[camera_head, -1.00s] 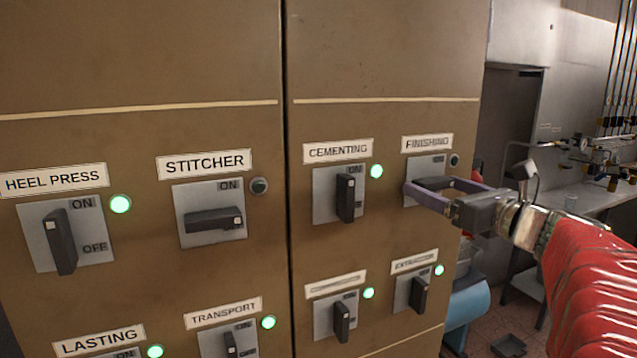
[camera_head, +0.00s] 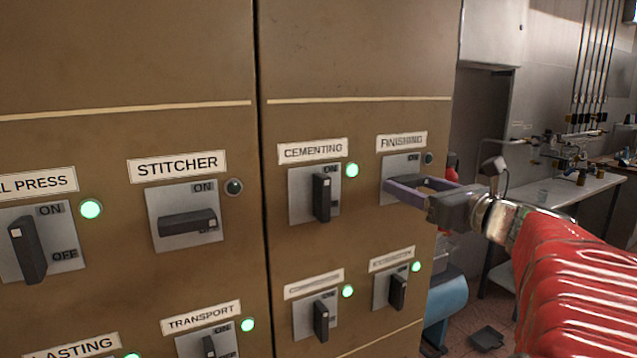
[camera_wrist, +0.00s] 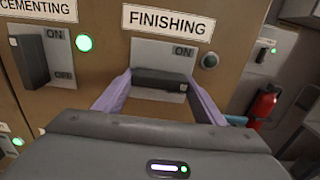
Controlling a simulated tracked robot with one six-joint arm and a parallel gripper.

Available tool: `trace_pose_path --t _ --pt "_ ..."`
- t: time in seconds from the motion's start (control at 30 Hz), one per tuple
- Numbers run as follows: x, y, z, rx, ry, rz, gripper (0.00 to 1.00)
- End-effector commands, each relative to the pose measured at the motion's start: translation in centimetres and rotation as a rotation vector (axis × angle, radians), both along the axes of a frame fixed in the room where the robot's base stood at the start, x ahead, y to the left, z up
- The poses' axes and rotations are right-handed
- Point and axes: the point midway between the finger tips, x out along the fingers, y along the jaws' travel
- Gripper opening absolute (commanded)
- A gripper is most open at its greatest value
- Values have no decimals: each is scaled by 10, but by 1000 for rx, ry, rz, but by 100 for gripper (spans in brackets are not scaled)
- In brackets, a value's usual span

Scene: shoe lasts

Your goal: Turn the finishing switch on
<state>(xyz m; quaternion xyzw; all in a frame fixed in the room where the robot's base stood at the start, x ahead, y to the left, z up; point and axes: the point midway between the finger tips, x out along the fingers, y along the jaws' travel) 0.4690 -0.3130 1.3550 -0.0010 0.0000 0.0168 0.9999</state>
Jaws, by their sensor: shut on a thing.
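The finishing switch is a dark handle (camera_wrist: 160,80) on a grey plate (camera_wrist: 146,51) under the FINISHING label (camera_wrist: 168,22). In the wrist view its handle lies horizontal, below the ON mark. The lamp (camera_wrist: 209,60) beside it is dark. My gripper (camera_wrist: 158,88) has its purple fingers on either side of the handle, shut on it. In the head view my gripper (camera_head: 418,185) reaches in from the right at the finishing plate (camera_head: 398,166), and its fingers partly hide the handle.
The cementing switch (camera_head: 322,197) is just left, with its handle upright and its lamp (camera_head: 351,170) green. The horizontal stitcher switch (camera_head: 188,222) has a dark lamp. More switches with green lamps sit below. A workbench (camera_head: 575,205) stands right of the cabinet.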

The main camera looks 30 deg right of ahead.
Motion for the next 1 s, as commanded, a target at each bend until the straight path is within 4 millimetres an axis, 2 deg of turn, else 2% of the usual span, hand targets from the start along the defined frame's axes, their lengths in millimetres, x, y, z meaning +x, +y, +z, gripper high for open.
trace_pose_path --t 0.27,0.47,1.0 --pt "0 -1 0 -44 -1 -7 42" --pt "0 -1 0 -140 -5 -7 42" --pt "0 -2 1 -611 -19 -5 42"
